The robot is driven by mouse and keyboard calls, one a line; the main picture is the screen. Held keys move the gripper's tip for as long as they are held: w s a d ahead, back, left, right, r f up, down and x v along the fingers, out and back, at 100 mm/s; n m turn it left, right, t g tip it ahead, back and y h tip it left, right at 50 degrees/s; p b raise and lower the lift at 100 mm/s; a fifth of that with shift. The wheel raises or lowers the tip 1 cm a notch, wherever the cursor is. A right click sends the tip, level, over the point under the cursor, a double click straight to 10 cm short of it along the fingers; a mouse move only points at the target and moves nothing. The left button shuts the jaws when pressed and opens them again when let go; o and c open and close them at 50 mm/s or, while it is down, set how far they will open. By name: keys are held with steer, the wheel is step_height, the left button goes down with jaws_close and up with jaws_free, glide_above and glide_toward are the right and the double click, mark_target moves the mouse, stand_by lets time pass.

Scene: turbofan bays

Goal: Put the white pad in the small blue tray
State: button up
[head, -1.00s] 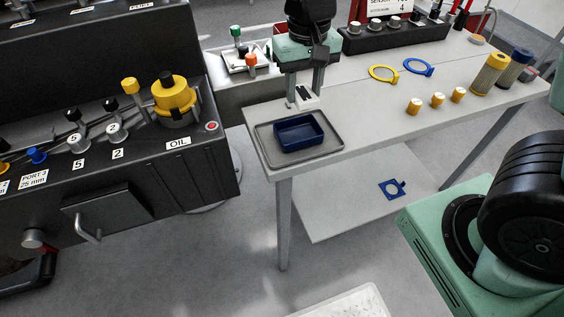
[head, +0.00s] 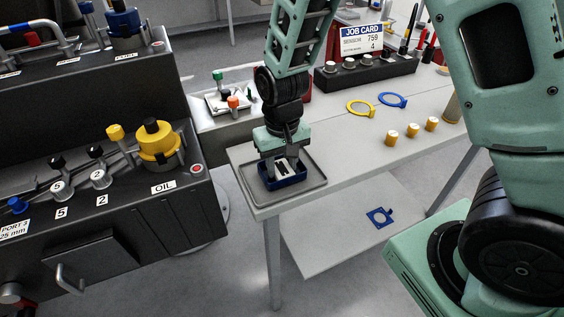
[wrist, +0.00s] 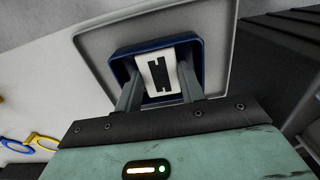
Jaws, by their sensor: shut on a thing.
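The white pad (wrist: 147,77) has a black mark on its face. It is held between the two fingers of my gripper (wrist: 158,88), at the small blue tray (wrist: 196,47). In the head view my gripper (head: 281,163) points down over the small blue tray (head: 293,181), with the pad (head: 281,168) between its fingers. The pad appears within the tray's outline. I cannot tell whether it touches the tray floor. The gripper hides part of the tray.
The blue tray stands on a larger grey tray (head: 316,187) at the table's near left corner. The black OIL console (head: 190,215) is close on the left.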

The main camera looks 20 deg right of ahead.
mark_target(282, 168)
steer(key=shift+f, duration=0.2)
steer(key=o, duration=1)
steer(key=shift+o, duration=0.2)
steer(key=shift+r, duration=0.15)
step_height(282, 168, up, 12)
steer(key=s+a+n, duration=0.3)
steer(key=s+n, duration=0.1)
steer(key=s, duration=0.6)
steer(key=s+a+r+n, duration=0.1)
steer(key=s+a+n, duration=0.2)
steer(key=s, duration=0.7)
steer(key=shift+a+r+n+y, duration=0.15)
steer(key=shift+r+n+y, duration=0.15)
steer(key=shift+n, duration=0.1)
